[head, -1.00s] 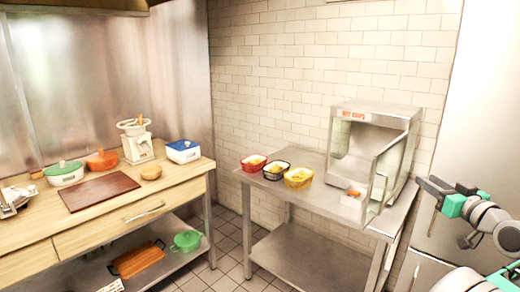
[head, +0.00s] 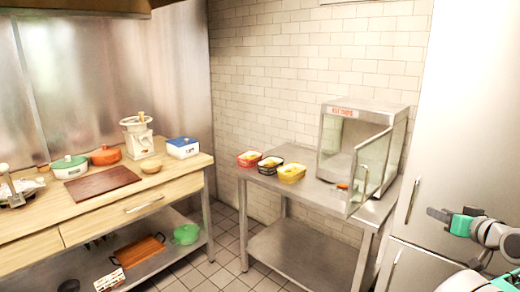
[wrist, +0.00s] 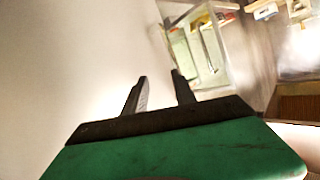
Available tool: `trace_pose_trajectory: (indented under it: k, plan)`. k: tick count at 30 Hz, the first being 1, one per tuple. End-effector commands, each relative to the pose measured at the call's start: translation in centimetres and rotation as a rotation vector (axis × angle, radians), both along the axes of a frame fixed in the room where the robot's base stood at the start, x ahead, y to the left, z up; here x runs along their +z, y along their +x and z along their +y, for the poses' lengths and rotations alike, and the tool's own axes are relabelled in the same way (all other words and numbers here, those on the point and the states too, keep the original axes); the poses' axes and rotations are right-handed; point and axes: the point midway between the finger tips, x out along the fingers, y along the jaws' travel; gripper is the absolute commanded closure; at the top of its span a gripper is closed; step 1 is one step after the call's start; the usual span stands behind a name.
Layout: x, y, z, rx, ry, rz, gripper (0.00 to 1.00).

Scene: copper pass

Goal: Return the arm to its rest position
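My arm reaches in from the right edge of the head view, in front of a tall pale metal cabinet. My gripper (wrist: 160,75) has a green body and two dark fingers. In the wrist view the fingers stand apart with nothing between them. In the head view the gripper (head: 459,236) is at the lower right, to the right of the steel table and clear of it.
A steel table (head: 262,182) holds a glass-doored warmer (head: 338,134), its door (head: 372,170) swung open towards me, and red, black and yellow baskets (head: 291,173). A wooden counter (head: 160,192) with pots and a cutting board is left. Tiled floor (head: 226,230) lies between.

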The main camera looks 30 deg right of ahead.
Motion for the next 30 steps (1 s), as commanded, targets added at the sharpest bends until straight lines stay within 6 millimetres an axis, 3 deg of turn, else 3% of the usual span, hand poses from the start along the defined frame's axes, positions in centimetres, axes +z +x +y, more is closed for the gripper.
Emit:
trace_pose_trajectory:
  k: [7, 11, 14, 16, 18, 24, 30]
  plan:
    - [-10.1, -3.6, 0.3, -0.146, 0.278, 0.123, 0.68]
    - [-17.3, -6.7, 3.0, -0.259, 0.503, 0.218, 0.68]
    - [-22.2, -9.7, 7.8, -0.373, 0.711, 0.32, 0.68]
    - [-24.6, -9.6, 12.5, -0.422, 0.849, 0.416, 0.68]
    - [-25.8, -8.2, 17.7, -0.44, 0.948, 0.524, 0.68]
    - [-25.4, -1.8, 32.5, -0.362, 0.983, 0.861, 0.68]
    - [-23.2, 4.8, 43.0, -0.105, 0.712, 1.023, 0.68]
